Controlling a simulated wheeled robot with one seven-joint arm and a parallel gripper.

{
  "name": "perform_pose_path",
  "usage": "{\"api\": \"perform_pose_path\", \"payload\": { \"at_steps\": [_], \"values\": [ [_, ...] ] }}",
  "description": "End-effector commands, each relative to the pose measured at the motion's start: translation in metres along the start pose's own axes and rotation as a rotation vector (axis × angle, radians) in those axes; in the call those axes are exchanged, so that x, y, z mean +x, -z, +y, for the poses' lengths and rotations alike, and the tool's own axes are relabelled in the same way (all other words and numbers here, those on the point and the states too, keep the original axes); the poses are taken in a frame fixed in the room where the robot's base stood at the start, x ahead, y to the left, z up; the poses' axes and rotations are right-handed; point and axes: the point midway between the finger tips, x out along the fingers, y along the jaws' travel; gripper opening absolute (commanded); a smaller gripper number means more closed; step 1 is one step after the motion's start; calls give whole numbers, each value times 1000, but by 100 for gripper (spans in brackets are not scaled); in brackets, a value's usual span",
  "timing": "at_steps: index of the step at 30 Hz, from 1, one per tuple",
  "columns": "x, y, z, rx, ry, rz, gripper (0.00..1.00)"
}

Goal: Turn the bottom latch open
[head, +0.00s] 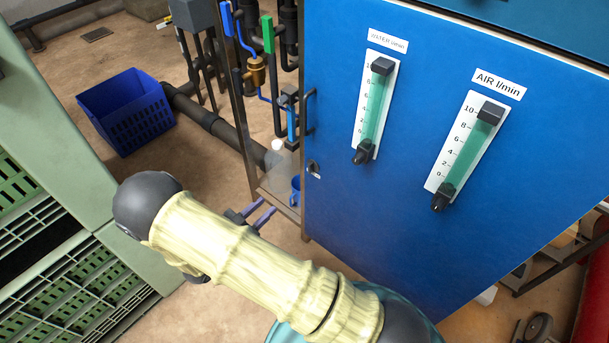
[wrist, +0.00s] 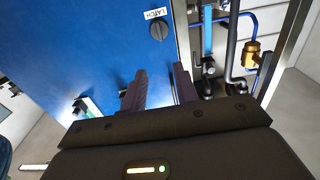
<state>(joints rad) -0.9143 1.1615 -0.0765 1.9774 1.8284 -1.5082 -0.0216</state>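A black round latch knob (wrist: 158,30) sits on the blue panel near its edge, under a white "LATCH" label (wrist: 157,13). In the head view a small dark latch (head: 313,168) shows low on the panel's left edge, below a black handle (head: 310,110). I cannot tell for certain that both views show the same latch. My gripper (wrist: 160,70) has its two purple fingers apart with nothing between them. The fingertips point toward the knob, short of it in the picture. In the head view my gripper (head: 262,212) is left of the panel, partly hidden by my arm.
The blue panel (head: 400,220) carries water and air flow gauges. Left of it are pipes, a brass fitting (head: 257,70) and a blue cup (head: 296,190). A blue crate (head: 125,110) stands on the floor. Green crates (head: 70,200) stand close on the left.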

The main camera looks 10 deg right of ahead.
Motion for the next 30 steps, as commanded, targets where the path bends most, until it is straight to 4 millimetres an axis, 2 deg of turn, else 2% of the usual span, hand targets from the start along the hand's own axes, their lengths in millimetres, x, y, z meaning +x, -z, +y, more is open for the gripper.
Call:
{"api": "perform_pose_path", "payload": {
  "at_steps": [6, 11, 30],
  "values": [
    [2, 1, 0, 0, 0, -2, 30],
    [14, 0, 0, 0, -2, -3, 30],
    [124, -1, 1, 1, -3, -3, 30]
  ]
}}
